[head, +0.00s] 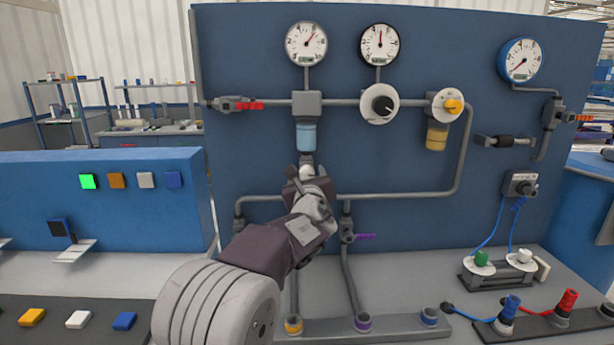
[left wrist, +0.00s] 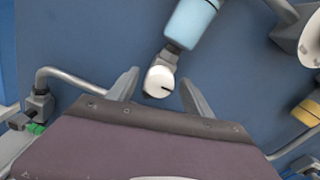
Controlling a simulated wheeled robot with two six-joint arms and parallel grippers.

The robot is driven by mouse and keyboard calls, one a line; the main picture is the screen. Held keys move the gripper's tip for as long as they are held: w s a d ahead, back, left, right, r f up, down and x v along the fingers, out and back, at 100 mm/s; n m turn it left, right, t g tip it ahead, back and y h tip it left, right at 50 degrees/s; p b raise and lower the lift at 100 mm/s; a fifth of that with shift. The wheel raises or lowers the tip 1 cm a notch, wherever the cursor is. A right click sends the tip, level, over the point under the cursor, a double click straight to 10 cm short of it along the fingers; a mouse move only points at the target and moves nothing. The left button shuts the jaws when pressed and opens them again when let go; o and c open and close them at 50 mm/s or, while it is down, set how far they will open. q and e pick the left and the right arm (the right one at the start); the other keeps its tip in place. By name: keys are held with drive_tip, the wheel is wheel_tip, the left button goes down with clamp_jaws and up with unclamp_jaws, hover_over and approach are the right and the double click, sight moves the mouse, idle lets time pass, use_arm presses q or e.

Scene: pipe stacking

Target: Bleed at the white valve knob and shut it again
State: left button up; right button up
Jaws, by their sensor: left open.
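The white valve knob (left wrist: 158,81) sits under the light blue bowl (left wrist: 190,22) in the left wrist view, with a short dark mark on its face pointing right. My left gripper (left wrist: 159,78) is open, with one finger on each side of the knob and a visible gap to both. In the head view the knob (head: 307,171) is partly hidden by my left gripper (head: 308,183), below the blue bowl (head: 306,137). Whether the fingers reach past the knob's face I cannot tell. My right gripper is not in view.
A black knob (head: 380,104) and a yellow knob (head: 453,106) sit on the pipe to the right. Three gauges are above. A purple-handled valve (head: 349,236) is close below right. The blue panel (head: 400,220) is close behind the gripper.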

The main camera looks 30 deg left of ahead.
use_arm(q)
clamp_jaws()
drive_tip(key=shift+f+n+b, duration=0.25)
drive_tip(key=shift+n+b, duration=0.25)
drive_tip(key=shift+b, duration=0.5)
drive_tip(key=n+b, duration=0.4)
drive_tip(key=shift+b, duration=0.3)
drive_tip(key=shift+n+b, duration=0.7)
drive_tip(key=shift+n, duration=0.3)
drive_tip(key=n+b, duration=0.3)
drive_tip(key=n, duration=0.2)
drive_tip(key=shift+n+b, duration=0.3)
drive_tip(key=n+b, duration=0.2)
drive_tip(key=n, duration=0.3)
drive_tip(key=shift+b, duration=0.35)
drive_tip(key=shift+n, duration=0.3)
